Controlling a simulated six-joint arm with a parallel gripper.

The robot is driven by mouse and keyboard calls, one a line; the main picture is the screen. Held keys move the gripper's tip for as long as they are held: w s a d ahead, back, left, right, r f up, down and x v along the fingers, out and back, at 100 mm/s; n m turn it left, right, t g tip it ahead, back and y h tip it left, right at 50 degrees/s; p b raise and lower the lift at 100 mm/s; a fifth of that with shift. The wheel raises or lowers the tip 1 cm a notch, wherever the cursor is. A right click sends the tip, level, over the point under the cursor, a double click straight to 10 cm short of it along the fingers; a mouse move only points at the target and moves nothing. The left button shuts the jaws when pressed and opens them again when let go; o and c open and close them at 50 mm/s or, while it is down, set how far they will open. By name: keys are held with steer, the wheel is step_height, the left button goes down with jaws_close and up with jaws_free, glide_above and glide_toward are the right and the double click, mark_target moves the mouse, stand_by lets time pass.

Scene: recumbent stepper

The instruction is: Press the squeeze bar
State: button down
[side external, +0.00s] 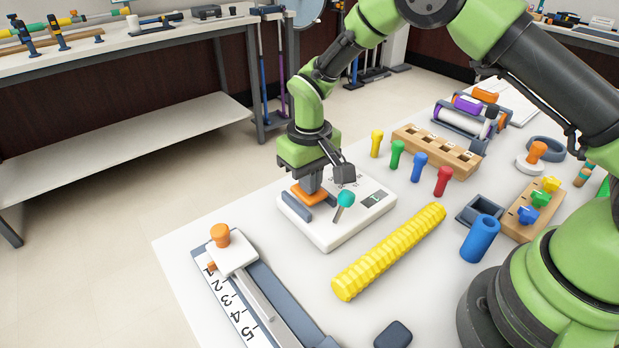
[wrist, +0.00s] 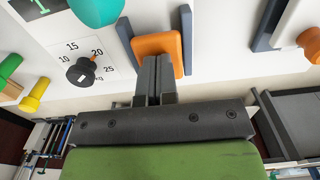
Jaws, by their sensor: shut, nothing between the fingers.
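The white device (side external: 338,226) on the table carries an orange block (side external: 310,195), which looks like the squeeze bar, with a dark grey bar (side external: 296,207) beside it. My gripper (side external: 311,184) points down over the orange block, shut and empty. In the wrist view the shut fingertips (wrist: 156,66) overlap the near end of the orange block (wrist: 158,46). Dark grey bars (wrist: 187,38) flank the block there. The fingers hide part of it, and I cannot tell whether they touch it.
On the same device stand a teal-knobbed lever (side external: 346,199) and a black dial (wrist: 81,71). A yellow ribbed rod (side external: 390,252) lies to the right. A numbered slider (side external: 232,252) is at the front left. Coloured pegs (side external: 420,166) stand behind. Bare table lies between slider and rod.

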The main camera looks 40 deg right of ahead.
steer(key=shift+s+f, duration=0.1)
steer(key=shift+f, duration=1.15)
step_height(320, 180, up, 15)
steer(key=shift+w+r, duration=0.15)
steer(key=shift+w, duration=0.15)
steer(key=shift+a, duration=0.1)
steer(key=s+d+r+m+t+y, duration=0.1)
steer(key=s+d+r+m+t, duration=0.15)
steer(key=s+r, duration=0.75)
steer(key=s+d+r+t, duration=0.1)
steer(key=s+t, duration=0.1)
steer(key=s, duration=0.4)
steer(key=s+d+r+m+t+y, duration=0.1)
steer(key=s+d+t, duration=0.1)
steer(key=s, duration=0.5)
steer(key=shift+s+t, duration=0.2)
steer(key=shift+t, duration=0.15)
